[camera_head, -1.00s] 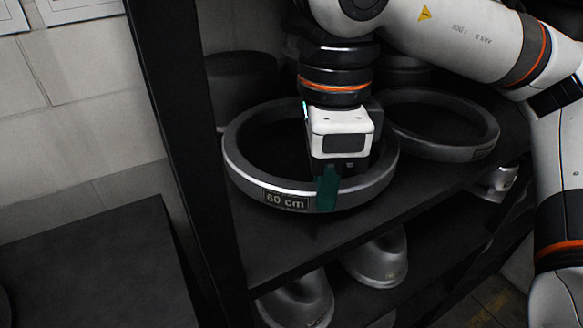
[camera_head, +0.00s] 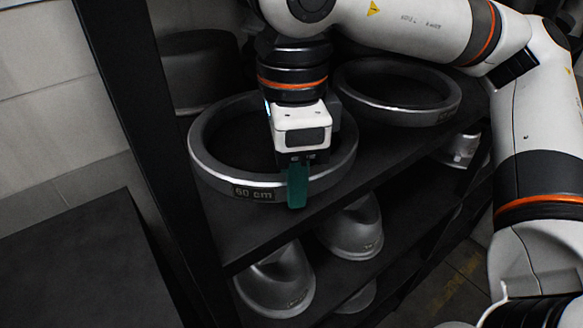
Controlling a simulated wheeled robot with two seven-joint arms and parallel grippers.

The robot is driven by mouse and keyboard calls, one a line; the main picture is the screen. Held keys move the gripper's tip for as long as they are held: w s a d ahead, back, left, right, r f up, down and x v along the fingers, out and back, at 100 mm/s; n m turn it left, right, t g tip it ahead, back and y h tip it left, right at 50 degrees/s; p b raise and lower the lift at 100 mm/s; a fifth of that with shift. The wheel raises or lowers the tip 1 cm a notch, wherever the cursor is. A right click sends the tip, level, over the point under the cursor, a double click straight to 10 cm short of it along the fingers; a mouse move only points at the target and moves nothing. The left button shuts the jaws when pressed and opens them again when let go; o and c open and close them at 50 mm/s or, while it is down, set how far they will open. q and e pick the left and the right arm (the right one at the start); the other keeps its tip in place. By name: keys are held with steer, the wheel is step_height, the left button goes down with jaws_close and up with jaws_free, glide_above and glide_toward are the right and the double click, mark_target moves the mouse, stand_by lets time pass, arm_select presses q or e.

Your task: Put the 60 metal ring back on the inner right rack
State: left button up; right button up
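The 60 metal ring (camera_head: 206,165) is a dark grey ring with a "60 cm" label on its front. It is over the left part of the upper shelf (camera_head: 262,222). Whether its underside touches the shelf is hard to tell. My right gripper (camera_head: 298,182) points down at the ring's front rim, right of the label. One green finger lies against the outer wall; the other finger is hidden behind the rim. The gripper looks shut on the rim. My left gripper is out of view.
A second metal ring (camera_head: 372,108) lies on the shelf to the right. Dark round forms (camera_head: 195,82) stand behind. Silver hat moulds (camera_head: 352,232) stand on the lower shelf. A dark rack post (camera_head: 135,130) rises close at the left. A dark flat surface (camera_head: 75,255) is at lower left.

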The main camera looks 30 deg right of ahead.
steer(key=shift+a, duration=0.1)
steer(key=shift+r, duration=0.2)
steer(key=shift+w+r, duration=0.15)
steer(key=shift+r, duration=0.1)
step_height(320, 180, up, 6)
steer(key=shift+r+b, duration=0.1)
steer(key=shift+b, duration=0.75)
steer(key=shift+r, duration=0.3)
